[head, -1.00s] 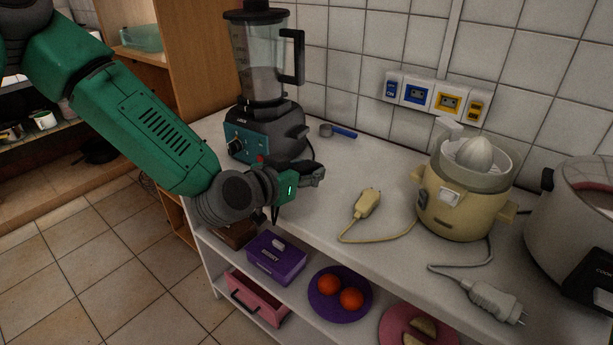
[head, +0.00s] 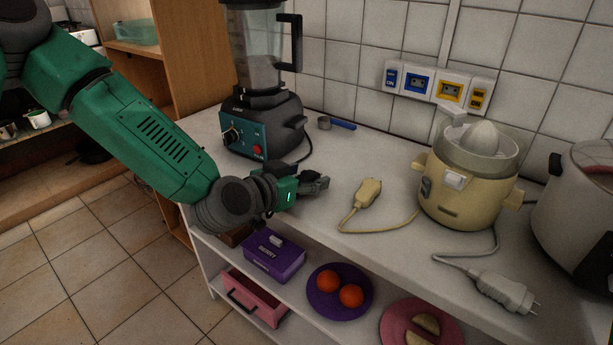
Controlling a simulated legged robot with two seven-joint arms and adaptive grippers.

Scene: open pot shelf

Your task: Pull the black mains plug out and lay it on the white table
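My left gripper (head: 313,184) is low over the white table (head: 360,222), near its front edge and in front of the blender. Its dark fingers are seen from the side, and I cannot tell whether they are open or shut. A black cord (head: 306,150) runs from the blender (head: 262,126) down behind the gripper. I cannot make out a black plug; its end may be hidden by the gripper. The blue socket (head: 416,84) and the yellow socket (head: 450,92) on the wall show no plug in them. My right gripper is not in view.
A cream plug (head: 368,193) and a grey plug (head: 505,292) lie on the table. A yellow juicer (head: 462,197) and a large pot (head: 580,215) stand at the right. A blue-handled scoop (head: 341,125) lies near the wall. The shelf below holds boxes and plates.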

